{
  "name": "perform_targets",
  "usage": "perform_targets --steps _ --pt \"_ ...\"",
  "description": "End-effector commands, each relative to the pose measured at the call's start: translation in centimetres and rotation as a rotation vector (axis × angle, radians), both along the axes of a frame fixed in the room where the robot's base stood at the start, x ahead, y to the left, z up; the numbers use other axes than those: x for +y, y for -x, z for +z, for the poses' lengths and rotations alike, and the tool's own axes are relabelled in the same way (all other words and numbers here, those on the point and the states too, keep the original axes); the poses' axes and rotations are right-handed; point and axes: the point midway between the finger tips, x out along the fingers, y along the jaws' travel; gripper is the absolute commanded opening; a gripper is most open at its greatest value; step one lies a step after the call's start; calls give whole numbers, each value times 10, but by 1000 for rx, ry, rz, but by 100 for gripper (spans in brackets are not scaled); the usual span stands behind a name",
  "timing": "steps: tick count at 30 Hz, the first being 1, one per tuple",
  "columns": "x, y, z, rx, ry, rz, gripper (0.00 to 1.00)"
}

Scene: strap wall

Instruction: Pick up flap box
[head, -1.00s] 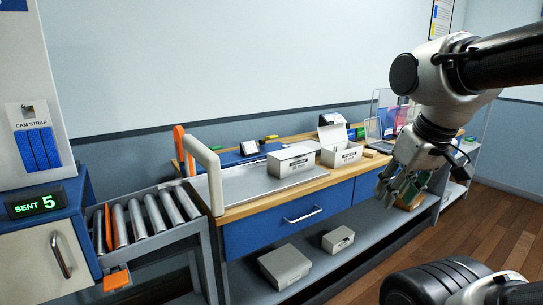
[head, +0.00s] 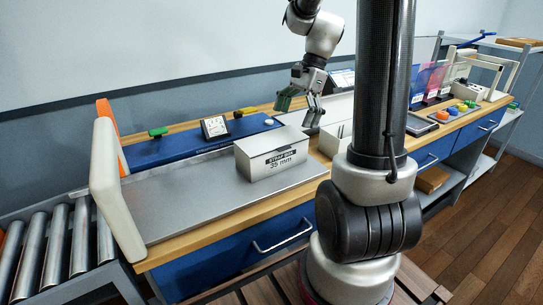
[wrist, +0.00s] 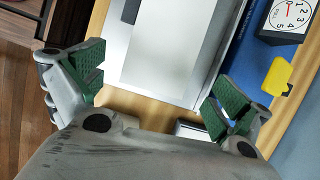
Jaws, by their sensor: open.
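A white box marked "STRAP BOX 35 mm" (head: 272,155), with a closed lid, sits on the metal plate of the bench in the head view. To its right a second white box (head: 332,140) is partly hidden by my arm; I cannot tell the state of its flap from here. My gripper (head: 298,110) is open and empty, fingers down, above and behind the strap box. In the wrist view my gripper (wrist: 152,92) shows its green pads wide apart, with a pale flat surface (wrist: 170,45) beyond them. I cannot tell which box that surface belongs to.
A white rounded post (head: 112,190) and rollers (head: 60,245) stand at the left. A dial (head: 214,127) and a yellow piece (wrist: 278,75) sit along the blue back strip. Coloured parts and clear panels fill the right end of the bench.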

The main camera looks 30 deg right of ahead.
Motion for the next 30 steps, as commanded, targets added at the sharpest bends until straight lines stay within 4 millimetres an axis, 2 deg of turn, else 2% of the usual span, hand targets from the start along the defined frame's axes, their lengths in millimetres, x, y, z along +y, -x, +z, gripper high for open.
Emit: perform_targets --steps 4,18,26,30 --pt "1 -4 -15 28 -19 -46 100" --pt "26 -1 -74 27 -17 -43 100" --pt "27 -1 -77 23 -15 -43 100" --pt "27 -1 -77 23 -15 -43 78"
